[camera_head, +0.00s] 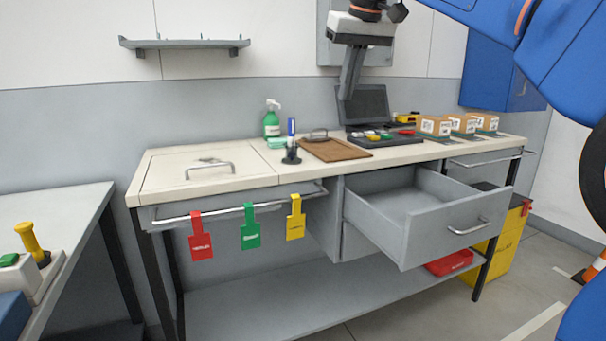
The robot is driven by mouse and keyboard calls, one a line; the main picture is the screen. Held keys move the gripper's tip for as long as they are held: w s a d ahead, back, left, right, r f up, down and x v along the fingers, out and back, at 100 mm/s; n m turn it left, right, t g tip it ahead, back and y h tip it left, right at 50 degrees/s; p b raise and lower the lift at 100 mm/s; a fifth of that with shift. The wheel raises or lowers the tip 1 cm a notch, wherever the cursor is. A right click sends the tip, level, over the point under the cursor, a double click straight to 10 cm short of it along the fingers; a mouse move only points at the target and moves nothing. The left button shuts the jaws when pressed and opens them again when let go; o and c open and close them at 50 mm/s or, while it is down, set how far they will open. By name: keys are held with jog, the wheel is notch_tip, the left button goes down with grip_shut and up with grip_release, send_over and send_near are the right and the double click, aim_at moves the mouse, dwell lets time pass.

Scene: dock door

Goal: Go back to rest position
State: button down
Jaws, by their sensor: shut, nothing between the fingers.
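My gripper (349,88) hangs down from the top of the view, in front of the grey wall panel and above the back of the workbench (235,170). Its fingers are shut and hold nothing. The fingertips appear just in front of or above a dark laptop-like screen (370,103); the exact gap cannot be told. An open, empty-looking drawer (405,200) juts out from the bench front. My blue arm fills the upper right.
Three small boxes (434,126) stand at the bench's right end. A green spray bottle (271,121), a marker in a stand (291,150) and a brown board (335,150) sit mid-bench. Red, green and yellow tags (250,232) hang from the rail. A shelf (185,44) is on the wall.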

jog(key=s+d+f+m, duration=0.1)
jog(key=s+d+f, duration=0.55)
jog(key=f, duration=0.25)
jog(key=s+d+f+m, duration=0.1)
jog(key=s+d+f, duration=0.5)
jog(key=s+f, duration=0.2)
jog(key=s+d+f, duration=0.2)
jog(key=s+f, duration=0.3)
jog(key=f, duration=0.3)
jog(key=s+d+f+m+h, duration=0.1)
jog(key=s+d+f, duration=0.1)
jog(key=s+f, duration=0.4)
jog(key=s+d+f+m, duration=0.1)
jog(key=s+f, duration=0.4)
jog(key=f, duration=0.7)
jog(key=shift+s+d+h, duration=0.3)
jog(key=shift+s+d, duration=0.05)
jog(key=shift+d, duration=0.55)
